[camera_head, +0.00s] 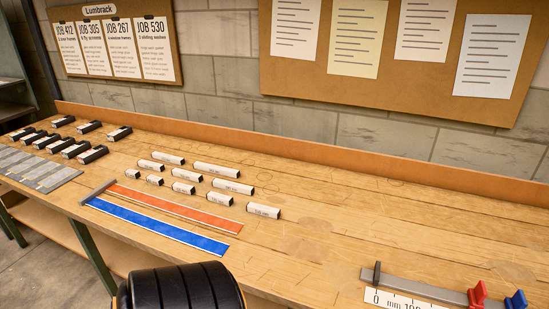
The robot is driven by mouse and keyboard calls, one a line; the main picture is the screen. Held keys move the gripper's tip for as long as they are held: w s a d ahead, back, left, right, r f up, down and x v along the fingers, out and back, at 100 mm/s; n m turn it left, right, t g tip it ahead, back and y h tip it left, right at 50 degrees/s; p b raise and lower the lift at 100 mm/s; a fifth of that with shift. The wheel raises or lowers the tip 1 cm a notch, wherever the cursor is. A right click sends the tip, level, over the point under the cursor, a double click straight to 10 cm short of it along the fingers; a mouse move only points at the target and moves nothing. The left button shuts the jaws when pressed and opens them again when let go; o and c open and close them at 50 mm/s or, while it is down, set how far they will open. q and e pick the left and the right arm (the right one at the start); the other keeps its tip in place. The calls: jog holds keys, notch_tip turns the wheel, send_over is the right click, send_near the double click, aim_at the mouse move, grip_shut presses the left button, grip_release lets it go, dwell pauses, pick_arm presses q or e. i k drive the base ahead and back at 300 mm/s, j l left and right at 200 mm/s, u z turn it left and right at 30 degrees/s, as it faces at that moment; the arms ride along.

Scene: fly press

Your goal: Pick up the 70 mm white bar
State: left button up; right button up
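Several short white bars with dark end faces lie in loose rows on the wooden bench, left of centre. The shortest-looking ones are at the left of the group, such as one white bar (132,175) and another (154,180). Longer ones include a white bar (217,169) at the back and one (233,186) at the right. A separate white bar (263,210) lies nearest the bench middle. Printing on their sides is too small to read, so I cannot tell which is 70 mm.
An orange strip (175,206) and a blue strip (157,226) lie in front of the bars, with a grey stop at their left end. Black-and-white blocks (76,148) stand far left. A ruler (400,300) with red and blue clamps is front right. The bench middle is clear.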

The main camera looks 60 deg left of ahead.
aim_at(130, 173)
jog(key=u, duration=3.05)
jog(key=z, duration=0.35)
jog(key=i+j+z, duration=0.45)
jog(key=j+z, duration=0.15)
jog(key=i+j+z, duration=0.15)
jog(key=j+z, duration=0.15)
jog(key=j, duration=0.1)
